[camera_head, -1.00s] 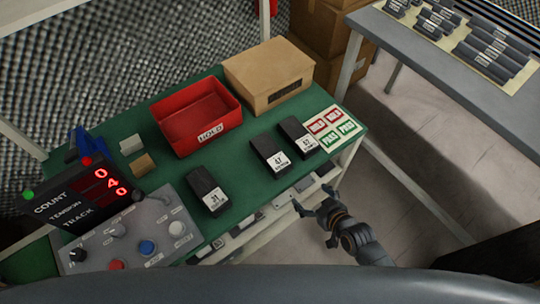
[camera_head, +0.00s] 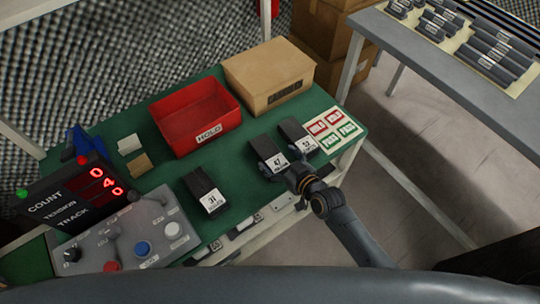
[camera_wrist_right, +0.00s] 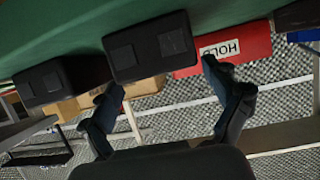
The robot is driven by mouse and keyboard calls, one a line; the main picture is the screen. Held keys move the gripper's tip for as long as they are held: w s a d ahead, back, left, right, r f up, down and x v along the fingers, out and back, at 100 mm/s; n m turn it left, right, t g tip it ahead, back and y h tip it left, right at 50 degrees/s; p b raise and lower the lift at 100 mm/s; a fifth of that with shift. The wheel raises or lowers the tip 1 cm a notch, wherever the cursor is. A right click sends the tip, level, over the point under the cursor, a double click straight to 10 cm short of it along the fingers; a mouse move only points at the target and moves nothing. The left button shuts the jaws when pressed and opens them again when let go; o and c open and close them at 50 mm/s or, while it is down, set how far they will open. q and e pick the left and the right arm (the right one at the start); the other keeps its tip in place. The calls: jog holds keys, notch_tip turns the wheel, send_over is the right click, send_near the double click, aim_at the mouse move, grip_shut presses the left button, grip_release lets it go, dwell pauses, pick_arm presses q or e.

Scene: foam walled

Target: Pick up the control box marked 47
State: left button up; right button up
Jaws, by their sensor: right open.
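The control box marked 47 (camera_head: 266,152) is a black block with a white label, lying on the green bench top. My right gripper (camera_head: 296,174) is at its near end, by the label, with its fingers open. In the right wrist view the open fingers (camera_wrist_right: 165,90) point at a black box (camera_wrist_right: 150,47) just ahead, with nothing between them. Whether they touch it I cannot tell. Two similar black boxes lie on the bench: one marked 31 (camera_head: 203,188) to the left, and another (camera_head: 296,134) close on the right. My left gripper is not in view.
A red HOLD bin (camera_head: 196,118) and a cardboard box (camera_head: 268,75) stand behind the boxes. HOLD and PASS stickers (camera_head: 332,129) lie at the right. A control panel (camera_head: 140,235) and count display (camera_head: 75,195) take up the left. The green bench top (camera_head: 236,160) is clear between boxes 31 and 47.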

aim_at(269, 151)
jog(key=x, duration=0.4)
jog(key=shift+a, duration=0.25)
jog(key=shift+r, duration=0.15)
jog(key=c, duration=1.5)
jog(key=shift+r, duration=0.1)
